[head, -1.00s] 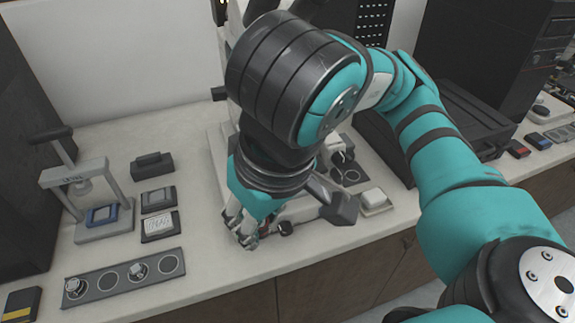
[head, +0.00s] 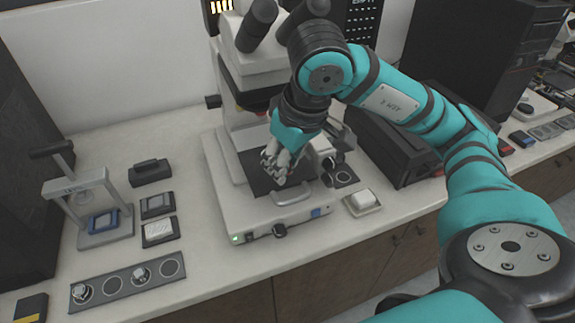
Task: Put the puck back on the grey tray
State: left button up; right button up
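A long grey tray (head: 125,284) with a row of ringed spots lies at the front left of the bench. One puck (head: 82,291) sits at its left end and another puck (head: 139,273) sits on its third spot. Two ringed spots are bare. My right gripper (head: 281,166) reaches down over the dark stage of the microscope (head: 237,196). Its fingers point down, close together. I cannot tell whether they hold anything, and no puck is visible there. My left gripper is not in view.
A small hand press (head: 88,205) with a blue-framed piece stands left. Dark blocks (head: 158,204) lie beside it. A small dark ringed plate (head: 344,174) and a pale dish (head: 362,202) are right of the microscope. The bench between tray and microscope is clear.

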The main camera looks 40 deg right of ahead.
aim_at(290, 164)
jog(key=shift+w+d+f+p, duration=0.2)
jog(key=shift+d+f, duration=0.05)
jog(key=shift+f, duration=0.35)
jog(key=shift+w+d+f+p, duration=0.15)
jog(key=shift+d+f, duration=0.1)
jog(key=shift+f, duration=0.75)
jog(key=shift+f+b, duration=0.3)
jog(key=shift+b, duration=0.15)
jog(key=o, duration=0.9)
jog(key=shift+r, duration=0.1)
jog(key=shift+o, duration=0.2)
